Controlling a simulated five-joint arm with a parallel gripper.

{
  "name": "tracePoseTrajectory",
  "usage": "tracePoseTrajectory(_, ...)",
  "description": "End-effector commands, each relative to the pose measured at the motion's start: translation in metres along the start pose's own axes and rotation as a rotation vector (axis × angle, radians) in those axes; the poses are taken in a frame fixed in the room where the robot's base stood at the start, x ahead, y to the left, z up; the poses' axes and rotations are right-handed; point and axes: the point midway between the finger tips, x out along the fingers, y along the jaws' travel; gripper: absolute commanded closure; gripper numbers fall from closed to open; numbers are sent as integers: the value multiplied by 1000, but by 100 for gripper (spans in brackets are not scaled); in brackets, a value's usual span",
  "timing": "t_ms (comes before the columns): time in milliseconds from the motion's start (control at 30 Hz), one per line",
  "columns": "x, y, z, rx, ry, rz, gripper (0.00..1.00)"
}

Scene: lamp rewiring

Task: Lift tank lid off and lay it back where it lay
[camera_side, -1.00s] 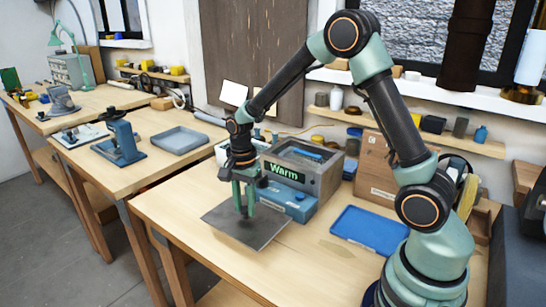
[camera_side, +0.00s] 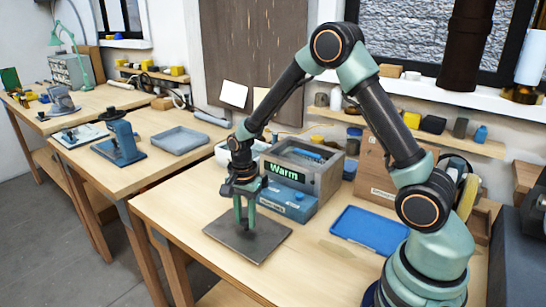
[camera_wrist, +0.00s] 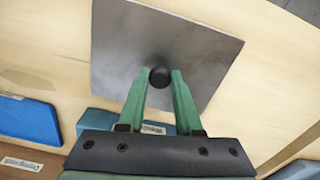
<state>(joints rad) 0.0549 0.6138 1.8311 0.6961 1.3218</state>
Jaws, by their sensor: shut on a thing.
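The tank lid (camera_side: 265,243) is a flat grey square plate with a dark round knob, also in the wrist view (camera_wrist: 190,48). It is low over the front left of the wooden bench, level or nearly so; I cannot tell whether it touches the bench. My gripper (camera_side: 245,226) points down over the lid's middle, and in the wrist view its green fingers (camera_wrist: 160,80) are shut on the knob. The tank (camera_side: 325,175) is a grey box marked "Warm", standing behind the lid with its top open and something blue inside.
A blue tray (camera_side: 370,228) lies on the bench to the right. A blue box (camera_side: 290,203) sits before the tank, close behind the lid. A wooden crate (camera_side: 385,160) stands at the back. Bare bench (camera_side: 300,262) lies right of the lid.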

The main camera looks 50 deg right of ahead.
Motion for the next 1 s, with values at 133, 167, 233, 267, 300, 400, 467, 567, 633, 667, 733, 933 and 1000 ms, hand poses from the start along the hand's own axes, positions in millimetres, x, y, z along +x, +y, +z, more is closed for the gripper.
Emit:
tracePoseTrajectory(133, 0, 0, 0, 0, 0, -1, 100)
tracePoseTrajectory(167, 0, 0, 0, 0, 0, -1, 100)
tracePoseTrajectory(233, 0, 0, 0, 0, 0, 0, 100)
tracePoseTrajectory(267, 1, 0, 0, 0, 0, 0, 100)
tracePoseTrajectory(300, 1, 0, 0, 0, 0, 0, 100)
tracePoseTrajectory(400, 3, 0, 0, 0, 0, 0, 100)
tracePoseTrajectory(467, 4, 0, 0, 0, 0, 0, 100)
tracePoseTrajectory(567, 5, 0, 0, 0, 0, 0, 100)
tracePoseTrajectory(633, 5, 0, 0, 0, 0, -1, 55)
tracePoseTrajectory(667, 5, 0, 0, 0, 0, -1, 44)
tracePoseTrajectory(733, 5, 0, 0, 0, 0, -1, 32)
tracePoseTrajectory(933, 5, 0, 0, 0, 0, 0, 32)
tracePoseTrajectory(1000, 5, 0, 0, 0, 0, 1, 32)
